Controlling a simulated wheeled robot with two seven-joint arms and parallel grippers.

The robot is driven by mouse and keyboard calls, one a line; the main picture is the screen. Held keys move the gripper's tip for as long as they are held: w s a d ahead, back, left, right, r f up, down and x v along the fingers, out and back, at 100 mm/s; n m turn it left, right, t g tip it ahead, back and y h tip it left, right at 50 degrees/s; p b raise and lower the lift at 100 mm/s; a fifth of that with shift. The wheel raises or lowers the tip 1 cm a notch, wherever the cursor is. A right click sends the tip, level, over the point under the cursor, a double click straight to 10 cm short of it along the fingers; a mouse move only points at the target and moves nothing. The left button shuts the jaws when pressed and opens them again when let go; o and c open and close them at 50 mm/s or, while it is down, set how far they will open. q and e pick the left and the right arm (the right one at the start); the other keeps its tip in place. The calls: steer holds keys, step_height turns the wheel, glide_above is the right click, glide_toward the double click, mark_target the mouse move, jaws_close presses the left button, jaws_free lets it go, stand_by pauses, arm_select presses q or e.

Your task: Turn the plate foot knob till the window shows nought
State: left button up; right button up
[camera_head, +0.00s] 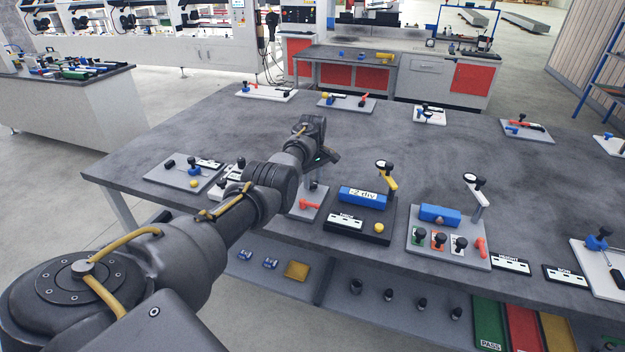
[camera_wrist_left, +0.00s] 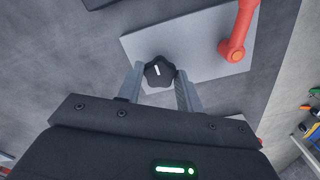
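A black lobed knob (camera_wrist_left: 159,71) with a white mark stands on a light grey plate (camera_wrist_left: 200,45), which also carries a red lever (camera_wrist_left: 237,40). My left gripper (camera_wrist_left: 160,80) has its two fingers on either side of this knob, apparently with narrow gaps; contact is not clear. In the head view my left gripper (camera_head: 316,178) reaches down over the same plate (camera_head: 303,211) and hides most of the knob. To its right, a blue block (camera_head: 362,195) has a window that seems to read "-2 div". My right gripper is not in view.
A dark plate (camera_head: 347,237) with a yellow ball and a dial on a post (camera_head: 386,172) stands just right of the gripper. Farther right is a plate with several knobs (camera_head: 438,239). The middle of the table (camera_head: 400,140) is clear.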

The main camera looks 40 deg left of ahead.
arm_select(q)
steer(key=c, duration=0.4)
steer(key=shift+o, duration=0.2)
steer(key=m+p, duration=0.1)
steer(key=m, duration=0.2)
steer(key=shift+r+m, duration=0.1)
steer(key=shift+m, duration=0.3)
steer(key=m, duration=0.3)
steer(key=shift+m+p, duration=0.3)
steer(key=shift+p, duration=0.05)
steer(key=m, duration=0.3)
steer(key=shift+m, duration=0.3)
steer(key=shift+m+b, duration=0.3)
steer(key=shift+m, duration=2)
